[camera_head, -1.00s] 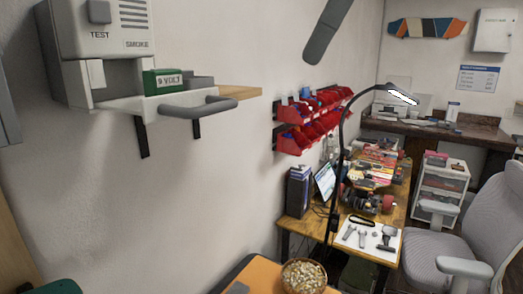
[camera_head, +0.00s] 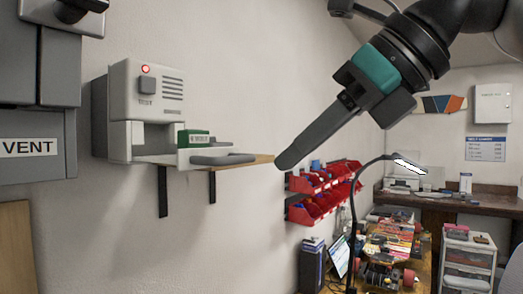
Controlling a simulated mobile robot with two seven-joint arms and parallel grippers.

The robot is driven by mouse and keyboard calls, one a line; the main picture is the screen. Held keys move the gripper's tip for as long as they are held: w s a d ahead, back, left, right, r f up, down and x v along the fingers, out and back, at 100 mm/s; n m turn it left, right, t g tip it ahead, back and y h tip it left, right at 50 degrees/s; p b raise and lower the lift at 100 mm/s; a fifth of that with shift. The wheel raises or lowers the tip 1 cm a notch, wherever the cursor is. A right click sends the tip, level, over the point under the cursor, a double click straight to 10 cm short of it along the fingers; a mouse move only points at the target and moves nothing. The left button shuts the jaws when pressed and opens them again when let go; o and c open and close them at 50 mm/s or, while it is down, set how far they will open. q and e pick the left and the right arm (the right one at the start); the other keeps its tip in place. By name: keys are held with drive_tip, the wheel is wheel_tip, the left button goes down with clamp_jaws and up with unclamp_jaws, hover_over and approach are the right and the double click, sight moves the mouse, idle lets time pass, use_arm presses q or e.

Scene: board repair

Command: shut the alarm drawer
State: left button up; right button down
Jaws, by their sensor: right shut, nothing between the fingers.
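A green 9 volt battery (camera_head: 193,139) sits in the drawer. My right gripper (camera_head: 281,163) comes down from the upper right. It is shut and empty, its tip just right of the handle in the picture; I cannot tell how far apart they are in depth. My left gripper is not in view.
A grey vent box (camera_head: 30,148) is at the far left. Red parts bins (camera_head: 322,190) hang on the wall beyond the shelf. A desk lamp (camera_head: 352,225), a workbench with a skateboard, a drawer cart (camera_head: 468,262) and a chair stand at the right.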

sight(199, 138)
drive_tip(key=w+a, duration=0.1)
drive_tip(key=a, duration=0.1)
drive_tip(key=w+a+p, duration=0.1)
drive_tip(key=w+a, duration=0.1)
drive_tip(key=shift+f, duration=0.1)
drive_tip(key=shift+a+p, duration=0.15)
drive_tip(key=shift+p, duration=0.15)
drive_tip(key=w+a+p, duration=0.1)
drive_tip(key=w+a, duration=0.1)
drive_tip(key=a, duration=0.1)
drive_tip(key=w+a+p, duration=0.1)
drive_tip(key=w+a, duration=0.2)
drive_tip(key=a, duration=0.1)
drive_tip(key=w+a+p, duration=0.1)
drive_tip(key=w+a, duration=0.1)
drive_tip(key=a, duration=0.1)
drive_tip(key=shift+w+a, duration=0.25)
drive_tip(key=shift+w, duration=0.05)
drive_tip(key=shift+d, duration=0.1)
